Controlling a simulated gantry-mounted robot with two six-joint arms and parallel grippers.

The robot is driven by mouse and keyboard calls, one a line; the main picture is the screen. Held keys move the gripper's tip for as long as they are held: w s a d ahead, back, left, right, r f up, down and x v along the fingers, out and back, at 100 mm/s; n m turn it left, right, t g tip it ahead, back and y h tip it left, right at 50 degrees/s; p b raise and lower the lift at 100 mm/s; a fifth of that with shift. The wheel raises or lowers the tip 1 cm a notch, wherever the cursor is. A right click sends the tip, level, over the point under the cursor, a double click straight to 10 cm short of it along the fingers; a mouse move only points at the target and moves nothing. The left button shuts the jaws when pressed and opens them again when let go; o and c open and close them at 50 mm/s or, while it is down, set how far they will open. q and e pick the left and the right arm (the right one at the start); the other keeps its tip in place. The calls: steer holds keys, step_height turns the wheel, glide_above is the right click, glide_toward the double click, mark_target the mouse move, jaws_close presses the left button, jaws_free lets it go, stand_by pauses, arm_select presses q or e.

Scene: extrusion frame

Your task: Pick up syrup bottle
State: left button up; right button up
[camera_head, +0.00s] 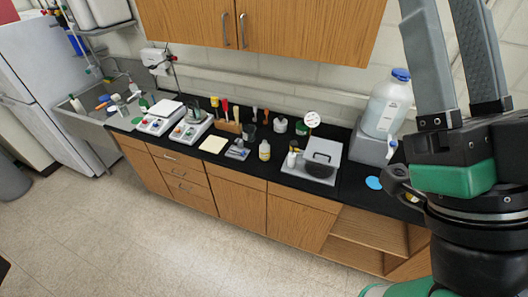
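A small pale bottle with a dark cap (264,150) stands upright on the black counter, right of the yellow sheet; it may be the syrup bottle, but I cannot read a label. My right gripper (447,45) is close to the camera at the right edge, far from that bottle. Its two grey fingers point up and stand apart, with nothing seen between them; their tips are cut off by the top edge. My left gripper is not in view.
The black counter holds scales (158,117), a yellow sheet (214,144), a utensil rack (229,127), a grey tray (293,169) with a dark pot (320,164), and a large blue-capped jug (387,108). Wall cabinets (262,25) hang above. The floor (190,255) in front is clear.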

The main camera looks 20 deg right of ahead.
stand_by(0.3)
steer(key=o, duration=0.8)
